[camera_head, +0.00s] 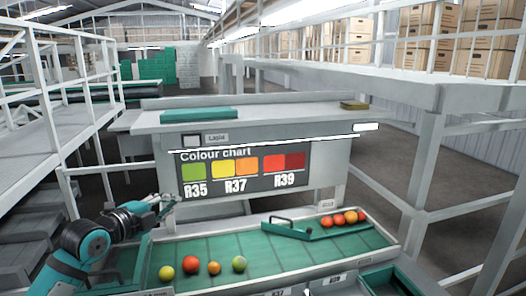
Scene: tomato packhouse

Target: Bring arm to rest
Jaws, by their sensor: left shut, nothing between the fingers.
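My left arm comes in from the lower left in the head view. Its gripper (168,203) is shut and empty, above the back left corner of the green sorting belt (290,262) and in front of the left end of the colour chart (245,172). It touches no tomato. On the belt's front left lie a yellow tomato (166,272), a red tomato (190,264), an orange tomato (214,268) and a green tomato (239,264). Several red and orange tomatoes (338,220) lie at the back right behind a green diverter bar (309,234). My right gripper is not in view.
A shelf with a lamp strip (366,127) hangs over the belt and carries a green tray (198,114). White railings (70,70) stand at left, and a steel frame (427,150) stands at right. A green crate (392,280) sits at the lower right.

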